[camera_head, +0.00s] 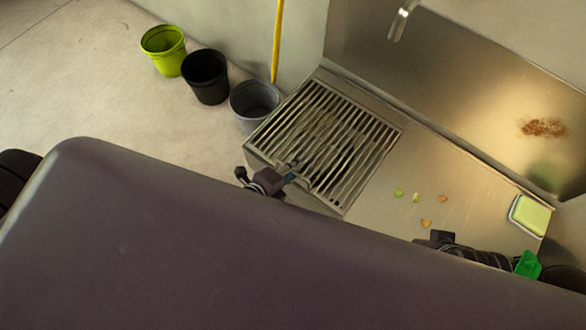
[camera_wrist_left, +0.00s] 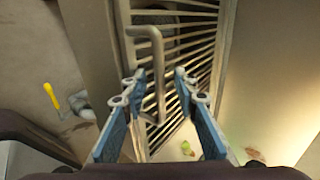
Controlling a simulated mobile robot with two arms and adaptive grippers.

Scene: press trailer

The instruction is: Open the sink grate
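The sink grate (camera_head: 352,125), a slatted metal panel, lies over the basin at the left end of the steel counter. My left gripper (camera_head: 291,176) is at the grate's front edge. In the left wrist view the grate (camera_wrist_left: 192,50) runs up the picture, with a bent grey handle (camera_wrist_left: 158,70) over it. The blue fingers of my left gripper (camera_wrist_left: 160,88) are apart, with the handle between them; I cannot see them touching it. A dark part of my right arm shows at the counter's front right; its fingers cannot be made out.
A green object (camera_head: 527,265) and a yellow-green sponge in a tray (camera_head: 530,216) are at the right. Food scraps (camera_head: 416,198) lie on the counter. A faucet (camera_head: 402,20) hangs above. Green (camera_head: 163,50), black (camera_head: 206,77) and grey (camera_head: 254,104) buckets stand left of the counter.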

